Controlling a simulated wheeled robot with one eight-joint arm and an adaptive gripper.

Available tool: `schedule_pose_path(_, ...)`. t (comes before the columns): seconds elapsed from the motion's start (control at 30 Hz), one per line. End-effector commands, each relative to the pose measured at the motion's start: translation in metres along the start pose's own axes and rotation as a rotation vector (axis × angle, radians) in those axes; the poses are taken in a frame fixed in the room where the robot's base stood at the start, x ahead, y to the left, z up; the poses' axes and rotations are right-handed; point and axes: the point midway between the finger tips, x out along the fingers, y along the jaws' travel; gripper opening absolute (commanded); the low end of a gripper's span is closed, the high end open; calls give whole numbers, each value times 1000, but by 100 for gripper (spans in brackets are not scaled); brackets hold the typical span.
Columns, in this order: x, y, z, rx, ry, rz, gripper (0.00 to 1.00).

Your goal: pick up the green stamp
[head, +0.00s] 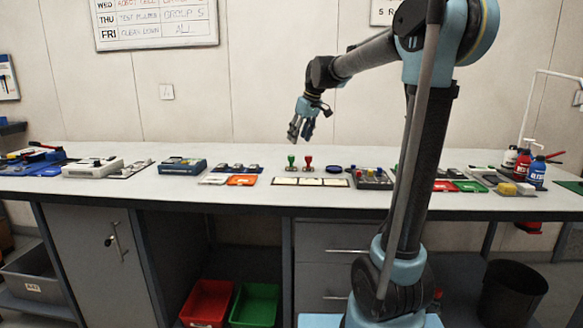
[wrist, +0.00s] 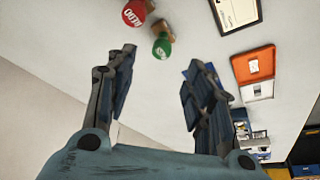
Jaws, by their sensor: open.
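The green stamp (head: 291,161) stands upright on the bench in the head view, just left of the red stamp (head: 308,161). In the wrist view the green stamp (wrist: 162,47) shows from above, ahead of the fingertips and between their lines, with the red stamp (wrist: 135,13) close beside it at upper left. My gripper (head: 301,133) hangs above the bench over the stamps in the head view. Its two fingers are spread apart in the wrist view (wrist: 160,75), with nothing between them. The gripper does not touch the green stamp.
A row of white cards (head: 310,182) lies in front of the stamps. An orange tray (head: 242,180) lies to the left, and a dark blue round pad (head: 333,169) to the right. A tray of small parts (head: 372,178) stands further right. The wall is behind.

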Motion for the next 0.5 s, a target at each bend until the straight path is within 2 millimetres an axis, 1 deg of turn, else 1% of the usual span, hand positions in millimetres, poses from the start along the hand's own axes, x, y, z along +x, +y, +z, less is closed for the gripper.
schedule_pose_path(0.03,10,0,0,-1,0,0,48)
schedule_pose_path(0.2,38,0,0,-1,0,0,48)
schedule_pose_path(0.3,50,0,0,0,0,0,48)
schedule_pose_path(0.5,60,0,0,0,0,0,48)
